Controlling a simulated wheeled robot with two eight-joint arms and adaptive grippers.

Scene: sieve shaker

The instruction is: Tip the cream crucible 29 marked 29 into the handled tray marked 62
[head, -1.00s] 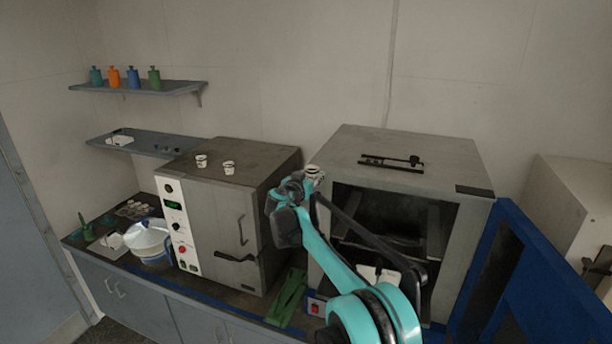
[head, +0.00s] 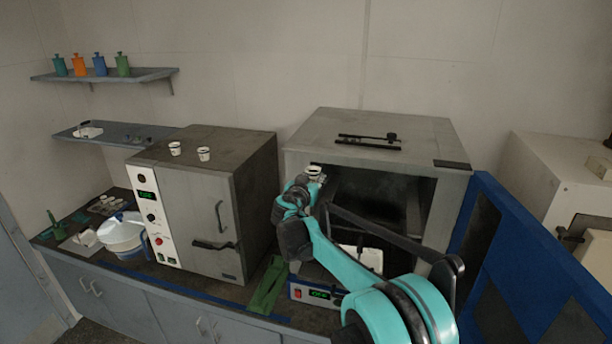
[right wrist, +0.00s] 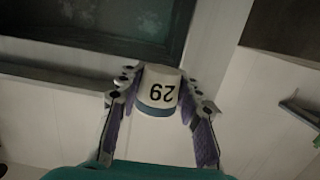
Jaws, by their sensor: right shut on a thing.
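The cream crucible 29 (right wrist: 159,90) is between the fingers of my right gripper (right wrist: 160,85), with its number upside down in the right wrist view. In the head view the crucible (head: 314,171) is small, at the tip of my right gripper (head: 310,180), in front of the open grey furnace's upper left. A white tray-like thing (head: 366,259) sits low in front of the furnace opening, partly behind my arm. A white handled tray (head: 88,132) lies on the lower wall shelf. I cannot read the number 62 on either. My left gripper is out of view.
A closed oven (head: 200,210) stands left of the open furnace (head: 310,140), with two small crucibles (head: 204,153) on top. A white tub (head: 122,237) stands left of the oven. A blue door panel (head: 515,260) stands out at the right.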

